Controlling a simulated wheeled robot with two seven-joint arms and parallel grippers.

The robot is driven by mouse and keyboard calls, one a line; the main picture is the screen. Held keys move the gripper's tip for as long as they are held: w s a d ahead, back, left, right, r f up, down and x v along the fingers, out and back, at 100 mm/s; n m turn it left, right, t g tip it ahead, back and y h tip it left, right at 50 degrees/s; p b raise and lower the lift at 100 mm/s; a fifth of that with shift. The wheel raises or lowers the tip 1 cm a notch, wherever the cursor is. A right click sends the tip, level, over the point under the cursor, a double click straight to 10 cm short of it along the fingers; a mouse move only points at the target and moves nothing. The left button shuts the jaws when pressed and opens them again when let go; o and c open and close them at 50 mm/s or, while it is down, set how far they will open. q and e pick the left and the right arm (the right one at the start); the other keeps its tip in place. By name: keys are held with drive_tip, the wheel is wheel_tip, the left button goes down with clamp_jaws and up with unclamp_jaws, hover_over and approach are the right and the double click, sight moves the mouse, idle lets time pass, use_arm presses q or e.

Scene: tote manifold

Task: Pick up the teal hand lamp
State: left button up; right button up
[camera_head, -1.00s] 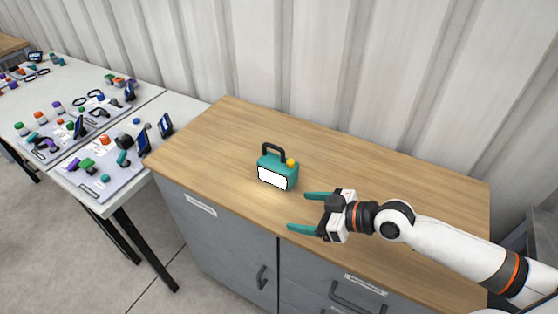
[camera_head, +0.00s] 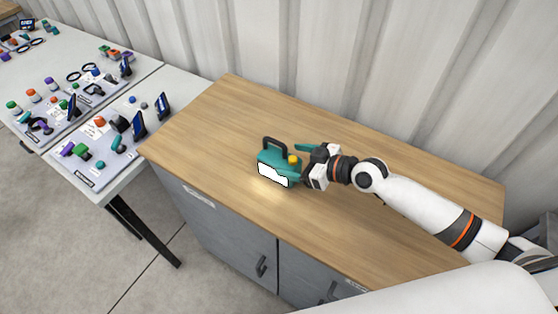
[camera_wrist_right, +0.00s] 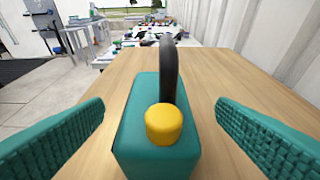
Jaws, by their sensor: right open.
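The teal hand lamp (camera_head: 267,160) stands upright on the wooden cabinet top, with a black handle, a yellow knob and a lit white front panel. In the right wrist view the lamp (camera_wrist_right: 150,125) sits between my two teal fingers, with a gap on each side. My right gripper (camera_head: 297,163) is open at the lamp's right end, one finger behind it and one by its front; the near finger overlaps the lit panel's edge. In the wrist view the right gripper (camera_wrist_right: 160,135) holds nothing. My left gripper is not in view.
The cabinet's wooden top (camera_head: 205,125) is clear around the lamp. A corrugated wall (camera_head: 400,80) rises behind it. To the left, a light table (camera_head: 185,90) carries boards with several small coloured parts and small screens.

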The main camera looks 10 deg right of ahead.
sight(280, 157)
drive_tip(key=p+x, duration=0.1)
drive_tip(key=x, duration=0.1)
drive_tip(key=p+x, duration=0.1)
drive_tip(key=x, duration=0.1)
drive_tip(key=shift+w+a+r, duration=0.15)
drive_tip(key=shift+w+a, duration=0.05)
drive_tip(key=shift+a, duration=0.1)
drive_tip(key=shift+w+a, duration=0.15)
drive_tip(key=shift+c, duration=0.3)
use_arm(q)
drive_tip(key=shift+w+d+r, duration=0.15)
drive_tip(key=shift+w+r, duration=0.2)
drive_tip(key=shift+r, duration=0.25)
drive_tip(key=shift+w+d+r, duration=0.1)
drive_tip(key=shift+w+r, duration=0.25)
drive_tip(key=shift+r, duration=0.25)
use_arm(e)
drive_tip(key=c, duration=1.2)
